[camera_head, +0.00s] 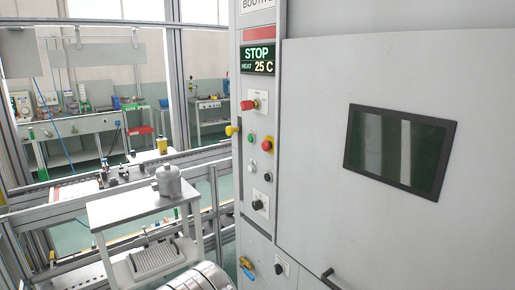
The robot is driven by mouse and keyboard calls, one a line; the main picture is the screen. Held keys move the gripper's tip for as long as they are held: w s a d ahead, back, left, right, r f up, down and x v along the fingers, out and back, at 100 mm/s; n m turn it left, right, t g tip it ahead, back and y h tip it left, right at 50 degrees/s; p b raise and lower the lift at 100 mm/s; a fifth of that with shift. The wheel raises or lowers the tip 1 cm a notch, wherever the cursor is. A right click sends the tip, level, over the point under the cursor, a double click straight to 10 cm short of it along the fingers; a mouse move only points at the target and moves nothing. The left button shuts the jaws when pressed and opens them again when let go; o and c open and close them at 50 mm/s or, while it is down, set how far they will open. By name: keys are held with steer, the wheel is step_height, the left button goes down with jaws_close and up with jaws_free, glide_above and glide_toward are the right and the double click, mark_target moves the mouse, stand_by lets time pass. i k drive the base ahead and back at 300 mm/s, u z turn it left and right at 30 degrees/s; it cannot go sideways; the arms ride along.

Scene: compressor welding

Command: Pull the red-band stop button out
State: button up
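A red mushroom button (249,104) sticks out from the narrow grey control panel (257,215), below the lit display. The display (258,60) reads STOP and HEAT 25 C. My gripper is not in view.
A yellow knob (231,130), a green button (251,136) and black knobs (258,205) share the panel. A large grey door (430,70) with a dark window is at right. A white table (120,212) bearing a grey metal compressor (169,181) stands at left.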

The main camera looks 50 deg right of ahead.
mark_target(266, 146)
steer(key=i, duration=1)
